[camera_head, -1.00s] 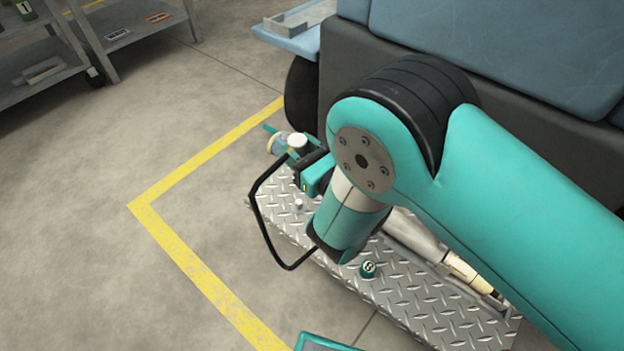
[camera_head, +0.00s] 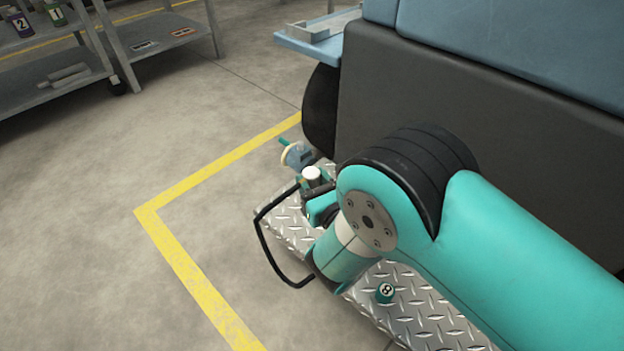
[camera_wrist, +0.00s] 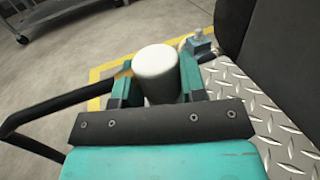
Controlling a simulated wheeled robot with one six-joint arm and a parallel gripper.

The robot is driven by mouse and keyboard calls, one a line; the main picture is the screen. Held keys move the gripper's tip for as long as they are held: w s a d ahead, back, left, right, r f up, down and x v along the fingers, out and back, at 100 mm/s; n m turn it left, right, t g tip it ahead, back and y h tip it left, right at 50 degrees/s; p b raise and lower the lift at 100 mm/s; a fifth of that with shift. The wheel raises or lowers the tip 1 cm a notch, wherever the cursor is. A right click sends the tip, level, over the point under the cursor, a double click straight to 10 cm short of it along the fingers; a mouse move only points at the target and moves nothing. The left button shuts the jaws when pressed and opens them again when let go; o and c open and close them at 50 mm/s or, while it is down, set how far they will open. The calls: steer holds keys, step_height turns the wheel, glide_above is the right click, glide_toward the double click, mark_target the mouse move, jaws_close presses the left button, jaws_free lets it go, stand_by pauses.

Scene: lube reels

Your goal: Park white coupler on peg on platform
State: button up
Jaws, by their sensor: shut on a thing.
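The white coupler (camera_wrist: 156,65) is a short white cylinder with a rounded top, held upright between the two teal fingers of my gripper (camera_wrist: 155,88). In the head view the white top of the coupler (camera_head: 312,173) shows above my gripper (camera_head: 316,188), over the far left part of the platform. The platform (camera_head: 420,312) is a diamond-plate metal step. I cannot make out the peg now; my arm and gripper cover much of the platform. I cannot tell how high the coupler's lower end is above the plate.
A blue-grey fitting with a pale ring (camera_head: 297,155) stands just beyond the coupler. A dark machine body (camera_head: 450,130) rises behind the platform. Open floor with a yellow line (camera_head: 200,290) lies left.

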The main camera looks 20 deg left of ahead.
steer(key=shift+f+b, duration=3.05)
steer(key=shift+f, duration=1.5)
steer(key=o, duration=1.1)
steer(key=shift+o, duration=0.2)
step_height(320, 180, up, 20)
steer(key=p, duration=1.3)
